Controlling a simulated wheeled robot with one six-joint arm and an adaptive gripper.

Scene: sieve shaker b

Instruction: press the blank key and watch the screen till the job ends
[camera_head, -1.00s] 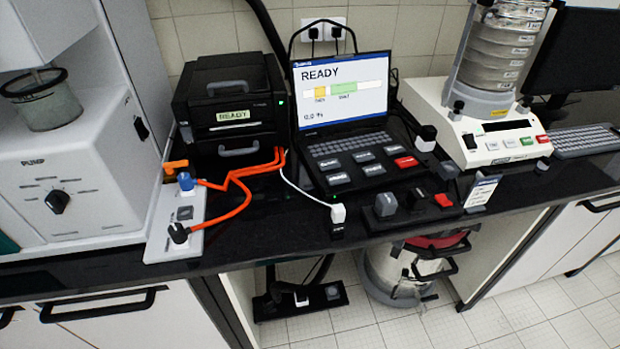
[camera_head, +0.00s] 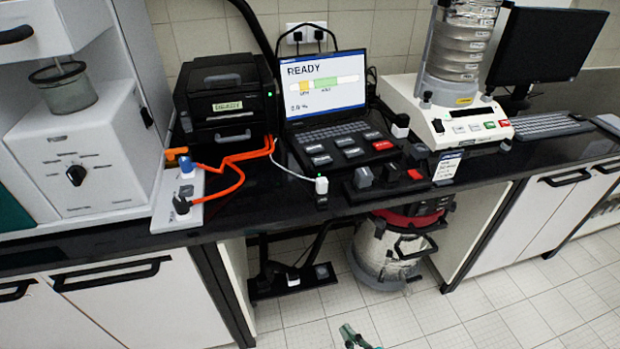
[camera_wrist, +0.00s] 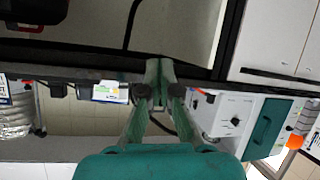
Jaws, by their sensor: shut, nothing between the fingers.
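The laptop screen (camera_head: 325,78) reads READY above a bar with a yellow and a green part. In front of its keyboard is a block of several grey keys (camera_head: 353,152) and one red key (camera_head: 382,145). The key labels are too small to read, so I cannot tell which key is blank. My gripper (camera_head: 352,335) shows at the bottom of the head view, low in front of the bench and well apart from the keys. In the wrist view my gripper (camera_wrist: 158,72) has its fingers together and holds nothing.
A printer (camera_head: 225,105) stands left of the laptop, with orange cables (camera_head: 232,182) running to a socket strip. A sieve shaker (camera_head: 462,118) stands right. Small blocks and a label card (camera_head: 447,167) line the bench front. A vacuum (camera_head: 385,255) is below; the floor in front is clear.

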